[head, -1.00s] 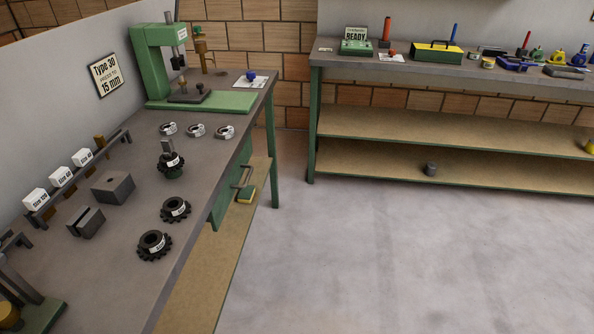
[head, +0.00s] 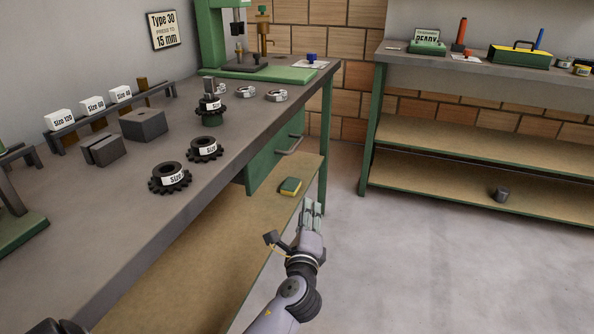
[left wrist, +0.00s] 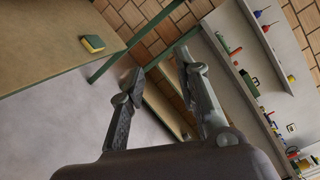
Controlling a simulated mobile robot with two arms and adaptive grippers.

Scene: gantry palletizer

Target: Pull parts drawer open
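The parts drawer (head: 268,166) has a green front under the edge of the left workbench (head: 150,235). Its grey bar handle (head: 290,144) faces the aisle, and the drawer looks closed. My left gripper (head: 313,208) is in front of the bench, lower than the handle and to its right, apart from it and empty. In the left wrist view its two fingers (left wrist: 160,66) stand apart with nothing between them. The drawer does not show clearly in that view. My right gripper is not in view.
A green and yellow sponge (head: 290,187) lies on the lower shelf (head: 215,240), close to my left gripper. A green bench leg (head: 325,150) stands beyond the drawer. Gears (head: 170,178) sit on the bench top. A second bench (head: 480,80) stands behind; the floor to the right is clear.

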